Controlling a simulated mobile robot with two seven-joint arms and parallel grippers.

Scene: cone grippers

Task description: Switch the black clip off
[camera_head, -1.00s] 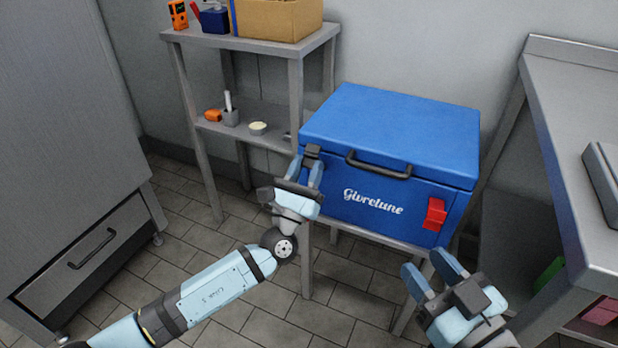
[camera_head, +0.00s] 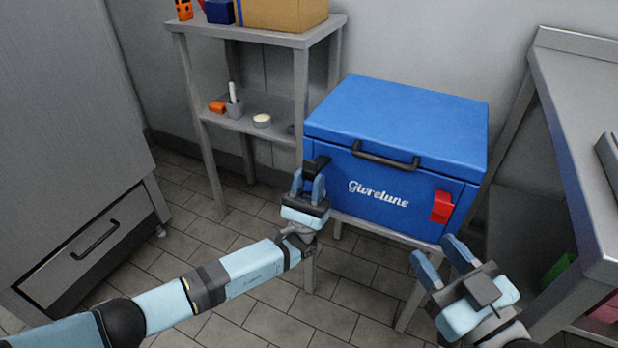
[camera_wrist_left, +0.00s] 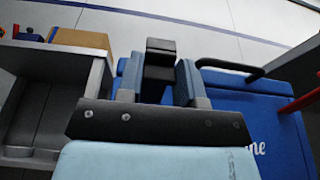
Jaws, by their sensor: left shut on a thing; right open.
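The black clip (camera_head: 316,164) is at the left end of the front of the blue cooler box (camera_head: 395,118). My left gripper (camera_head: 309,184) is shut on the clip, with its blue fingers on either side of it. In the left wrist view the clip (camera_wrist_left: 160,62) stands between the two fingers. A red clip (camera_head: 441,207) sits at the right end of the box front. My right gripper (camera_head: 437,257) is open and empty, below and in front of the red clip.
A black handle (camera_head: 385,160) crosses the lid's front edge. The box stands on a low stand. A grey shelf (camera_head: 265,40) with a cardboard box is at the left, a metal counter (camera_head: 590,130) at the right. The tiled floor in front is free.

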